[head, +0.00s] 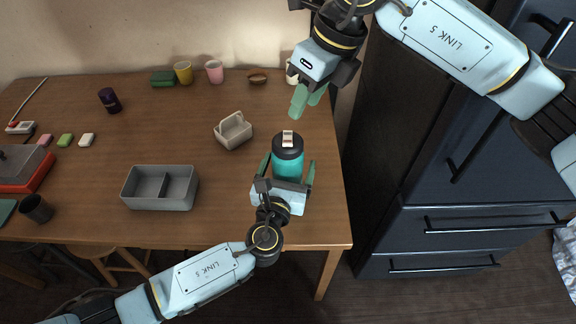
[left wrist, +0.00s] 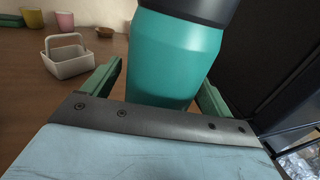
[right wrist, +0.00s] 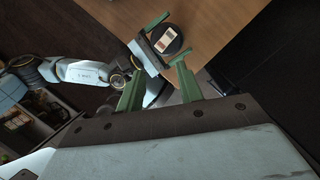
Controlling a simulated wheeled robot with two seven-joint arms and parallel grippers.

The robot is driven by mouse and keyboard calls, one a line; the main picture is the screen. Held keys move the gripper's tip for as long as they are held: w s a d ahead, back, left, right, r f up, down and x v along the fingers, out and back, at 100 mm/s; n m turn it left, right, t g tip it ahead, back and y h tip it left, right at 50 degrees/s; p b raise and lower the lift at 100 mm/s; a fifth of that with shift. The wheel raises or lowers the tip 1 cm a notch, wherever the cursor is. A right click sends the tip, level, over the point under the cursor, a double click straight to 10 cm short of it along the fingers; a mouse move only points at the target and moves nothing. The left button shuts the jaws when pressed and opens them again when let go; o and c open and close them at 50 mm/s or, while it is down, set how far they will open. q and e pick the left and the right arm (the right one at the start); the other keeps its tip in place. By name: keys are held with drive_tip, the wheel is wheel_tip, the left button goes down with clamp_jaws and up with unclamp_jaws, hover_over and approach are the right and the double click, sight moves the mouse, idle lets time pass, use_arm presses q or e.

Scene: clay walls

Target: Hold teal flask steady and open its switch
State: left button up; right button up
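The teal flask (head: 288,165) stands upright on the table near its right edge, with a black lid. A small pale switch (head: 287,139) with a reddish mark sits on top of the lid. The lid and switch also show in the right wrist view (right wrist: 167,39). My left gripper (head: 288,170) is open low around the flask, one finger on each side. In the left wrist view the flask body (left wrist: 172,60) stands between the fingers, with a gap at the left finger. My right gripper (head: 309,98) is empty and partly open, above and behind the flask.
A pale basket (head: 233,131) stands left of the flask, and a grey divided bin (head: 160,188) is further left. Cups and small items line the back edge. A dark cabinet (head: 460,160) stands to the right of the table.

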use_arm(q)
drive_tip(key=c, duration=1.2)
drive_tip(key=shift+c, duration=0.2)
use_arm(e)
drive_tip(key=shift+a, duration=0.1)
drive_tip(key=c, duration=0.4)
drive_tip(key=shift+w+a+r+m, duration=0.15)
drive_tip(key=shift+w+m, duration=0.05)
drive_tip(key=shift+m, duration=0.3)
drive_tip(key=shift+c, duration=1.1)
drive_tip(key=r+m+h, duration=0.1)
drive_tip(key=m, duration=0.1)
drive_tip(key=w+a+r+m+g+h, duration=0.1)
drive_tip(key=m, duration=0.2)
drive_tip(key=w+a+r+m+g, duration=0.1)
drive_tip(key=r+m, duration=0.1)
drive_tip(key=shift+w+a+h, duration=0.2)
drive_tip(key=shift+a+h, duration=0.05)
drive_tip(key=shift+h, duration=0.15)
clamp_jaws()
drive_tip(key=shift+w+a+r+m, duration=0.15)
drive_tip(key=shift+r+m, duration=0.5)
drive_tip(key=shift+m, duration=0.65)
